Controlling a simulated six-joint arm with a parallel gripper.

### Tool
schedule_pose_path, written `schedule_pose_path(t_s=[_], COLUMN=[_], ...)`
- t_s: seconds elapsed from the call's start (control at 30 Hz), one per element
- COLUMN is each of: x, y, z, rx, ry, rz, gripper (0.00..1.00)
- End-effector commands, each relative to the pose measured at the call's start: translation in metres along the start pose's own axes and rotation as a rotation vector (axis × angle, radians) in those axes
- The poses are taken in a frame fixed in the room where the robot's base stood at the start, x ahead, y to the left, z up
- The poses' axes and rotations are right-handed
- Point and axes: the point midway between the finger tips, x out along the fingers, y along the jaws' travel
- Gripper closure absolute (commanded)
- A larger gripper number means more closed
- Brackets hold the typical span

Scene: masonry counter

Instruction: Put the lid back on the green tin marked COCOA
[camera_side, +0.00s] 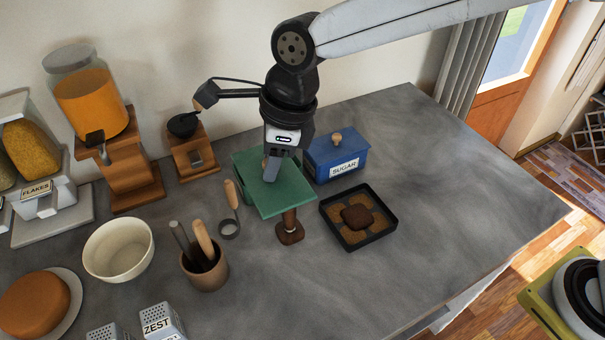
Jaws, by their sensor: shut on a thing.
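My gripper (271,170) points down and is shut at the middle of a flat green lid (288,192). The lid's knob is hidden between the fingers. The lid looks slightly tilted, its near corner hanging out towards the front. A darker green strip at its left and back edge may be part of the green tin, which is otherwise hidden under the lid and behind the gripper. I cannot tell whether lid and tin touch. No COCOA label shows.
A blue SUGAR tin (325,162) with a lid stands close on the right. A tamper (290,232) stands just in front of the lid, partly covered by it. A black tray (386,232) lies front right, a utensil pot (207,275) front left. The counter's right side is clear.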

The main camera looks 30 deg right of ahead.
Motion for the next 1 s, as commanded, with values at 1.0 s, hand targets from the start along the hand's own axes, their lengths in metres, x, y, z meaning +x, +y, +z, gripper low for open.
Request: schedule_pose_path(t_s=[1.0], x=[0.039], y=[-0.157], z=[0.006], rx=[-0.007], ry=[-0.006], rz=[0.005], gripper=[1.00])
